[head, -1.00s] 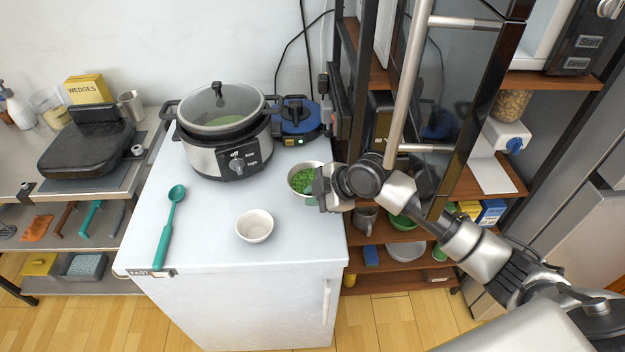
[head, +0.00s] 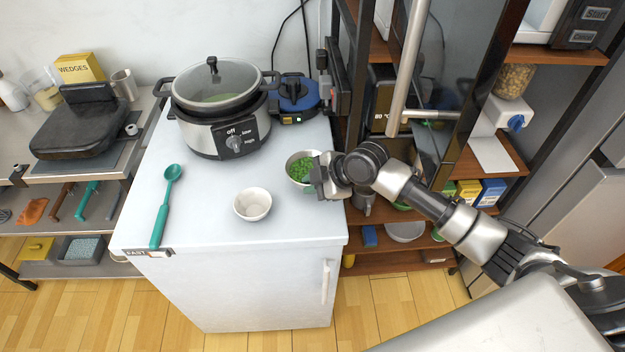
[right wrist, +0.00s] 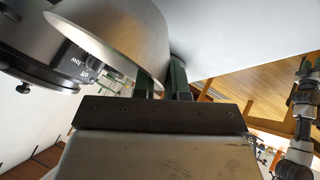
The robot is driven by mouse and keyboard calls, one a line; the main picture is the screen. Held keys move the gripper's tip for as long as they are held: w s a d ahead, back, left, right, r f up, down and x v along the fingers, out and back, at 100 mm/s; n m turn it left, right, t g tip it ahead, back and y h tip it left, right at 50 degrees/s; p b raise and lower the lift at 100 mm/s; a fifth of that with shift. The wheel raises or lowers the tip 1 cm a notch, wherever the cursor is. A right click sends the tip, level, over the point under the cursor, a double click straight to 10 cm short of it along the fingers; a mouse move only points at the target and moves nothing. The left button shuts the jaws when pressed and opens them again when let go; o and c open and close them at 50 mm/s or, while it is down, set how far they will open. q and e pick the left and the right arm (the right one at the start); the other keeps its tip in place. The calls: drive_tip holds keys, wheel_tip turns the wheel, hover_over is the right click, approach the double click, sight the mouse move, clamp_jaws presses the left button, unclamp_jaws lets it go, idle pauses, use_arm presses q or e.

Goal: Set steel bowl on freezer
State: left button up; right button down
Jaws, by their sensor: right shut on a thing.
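The steel bowl (head: 291,177) holds green pieces and is at the right edge of the white freezer top (head: 210,225). My right gripper (head: 313,182) is shut on the right side of its rim. In the right wrist view the bowl's grey wall (right wrist: 125,30) is large, with the dark fingers (right wrist: 165,82) at its edge. I cannot tell whether the bowl touches the freezer top or hangs just above it. My left gripper is not in view.
A small white bowl (head: 252,205), a teal spoon (head: 164,210), a slow cooker (head: 215,130) and a blue appliance (head: 294,100) stand on the freezer. A dark shelf rack (head: 345,90) rises close at the right. The freezer top's front middle is clear.

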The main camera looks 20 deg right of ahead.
drive_tip(key=shift+f, duration=0.4)
drive_tip(key=shift+f, duration=0.1)
drive_tip(key=shift+f+b, duration=0.55)
drive_tip(key=shift+f, duration=0.1)
drive_tip(key=shift+f, duration=0.2)
drive_tip(key=c, duration=1.1)
unclamp_jaws()
drive_tip(key=b+v, duration=0.1)
drive_tip(key=v, duration=1)
